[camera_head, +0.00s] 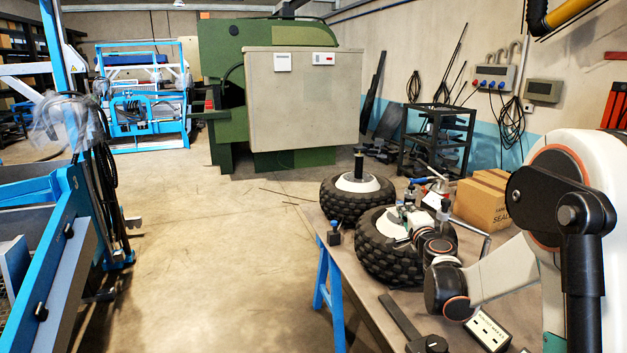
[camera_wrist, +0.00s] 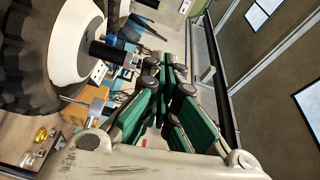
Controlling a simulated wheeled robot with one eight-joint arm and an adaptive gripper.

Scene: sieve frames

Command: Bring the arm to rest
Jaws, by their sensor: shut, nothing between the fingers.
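My gripper (camera_wrist: 165,78) shows in the wrist view with its green-lined fingers drawn together and nothing between them. In the head view my white and black arm (camera_head: 510,270) reaches in from the right and bends over the workbench. Its end overlaps the near tyre (camera_head: 385,262) in the picture, so the fingers are hard to make out there. In the wrist view a tyre (camera_wrist: 22,75) with a white hub lies left of the fingers, apart from them.
The workbench (camera_head: 362,304) also carries a far tyre (camera_head: 338,203), a cardboard box (camera_head: 484,204), a black tool (camera_head: 405,322) and a small labelled box (camera_head: 488,332). A green machine (camera_head: 222,60) stands behind. A blue frame (camera_head: 60,240) is at left. The floor between is open.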

